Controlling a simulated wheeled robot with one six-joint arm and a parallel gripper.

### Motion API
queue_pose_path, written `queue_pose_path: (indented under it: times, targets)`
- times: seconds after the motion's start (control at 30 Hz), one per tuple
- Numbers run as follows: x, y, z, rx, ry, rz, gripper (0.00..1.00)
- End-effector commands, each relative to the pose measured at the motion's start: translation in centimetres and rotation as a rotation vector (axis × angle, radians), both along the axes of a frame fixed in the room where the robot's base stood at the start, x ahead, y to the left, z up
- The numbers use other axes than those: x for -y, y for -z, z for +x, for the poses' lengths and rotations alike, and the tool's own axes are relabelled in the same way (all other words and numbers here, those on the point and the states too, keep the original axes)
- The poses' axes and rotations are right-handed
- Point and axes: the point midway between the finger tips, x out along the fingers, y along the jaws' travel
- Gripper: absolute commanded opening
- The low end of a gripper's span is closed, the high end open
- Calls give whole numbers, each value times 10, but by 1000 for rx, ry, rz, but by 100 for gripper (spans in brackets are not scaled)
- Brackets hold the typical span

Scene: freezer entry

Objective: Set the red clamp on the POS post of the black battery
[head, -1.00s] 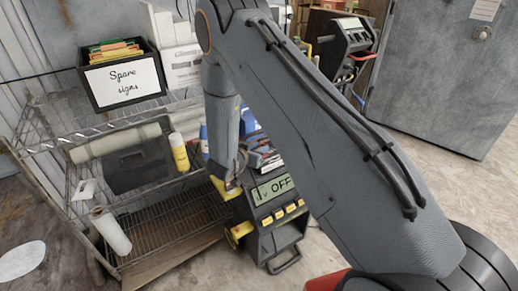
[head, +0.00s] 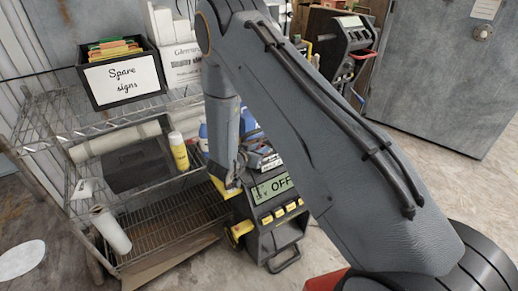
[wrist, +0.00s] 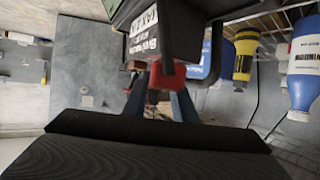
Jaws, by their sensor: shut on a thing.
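In the wrist view, the red clamp (wrist: 168,75) is between the tips of my gripper (wrist: 160,92), whose blue-grey fingers are shut on it. A black box with white print (wrist: 140,36), which looks like the black battery, is right beside the clamp. A dark loop passes in front of that box. Its posts and any POS mark cannot be made out, nor whether the clamp touches one. In the head view, my gripper (head: 227,186) points down between the shelf and the charger, and my arm hides the clamp and most of what is around it.
The charger (head: 262,222) with an OFF display stands close right of my gripper. The wire shelf (head: 165,215) is on its left, with a yellow bottle (head: 179,152). A blue-and-white bottle (wrist: 304,65) and a yellow one (wrist: 245,55) show in the wrist view. Open floor lies right.

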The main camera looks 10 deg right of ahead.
Motion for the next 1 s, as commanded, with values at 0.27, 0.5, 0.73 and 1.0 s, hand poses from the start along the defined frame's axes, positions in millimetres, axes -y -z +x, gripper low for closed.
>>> queue_pose_path:
  times: [0.27, 0.5, 0.73, 1.0]
  targets:
    - [0, 6, 0, 1, 0, -1, 0]
    - [0, 11, 0, 1, 0, -1, 0]
    - [0, 15, 0, 1, 0, 0, 0]
    - [0, 17, 0, 2, -1, 0, 47]
